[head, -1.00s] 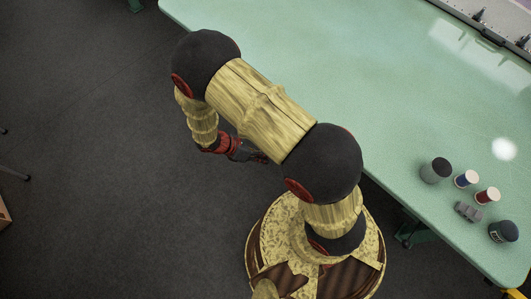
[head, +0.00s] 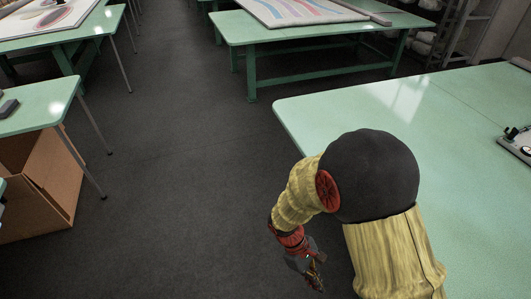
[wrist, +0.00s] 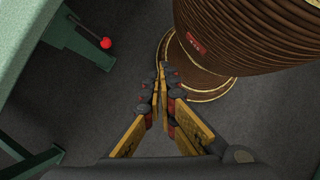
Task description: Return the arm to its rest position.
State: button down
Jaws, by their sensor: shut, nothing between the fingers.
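My gripper (head: 315,272) hangs low at the end of my folded arm in the head view, over the dark floor and to the left of the near green table (head: 450,130). In the wrist view my gripper (wrist: 162,72) points down at the floor. Its yellow and dark fingers are shut with the tips together, and nothing is between them. My own brown ribbed base shows at the upper right of the wrist view, close to the fingertips.
In the wrist view a green table edge (wrist: 30,50) and a red knob (wrist: 105,43) are at the left. In the head view a far green table (head: 290,30), a left table (head: 35,105) and a cardboard box (head: 45,185) border open dark floor (head: 185,190).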

jog(key=s+d+r+m+t+y, duration=0.1)
jog(key=r+m+t, duration=0.3)
jog(key=r, duration=1.2)
jog(key=s+d+r+m+t+y, duration=0.1)
jog(key=r+m+t+y, duration=0.3)
jog(key=r, duration=1.3)
jog(key=shift+s+d+m+t, duration=0.5)
jog(key=shift+m+t, duration=0.3)
jog(key=shift+m, duration=0.3)
jog(key=shift+d, duration=0.15)
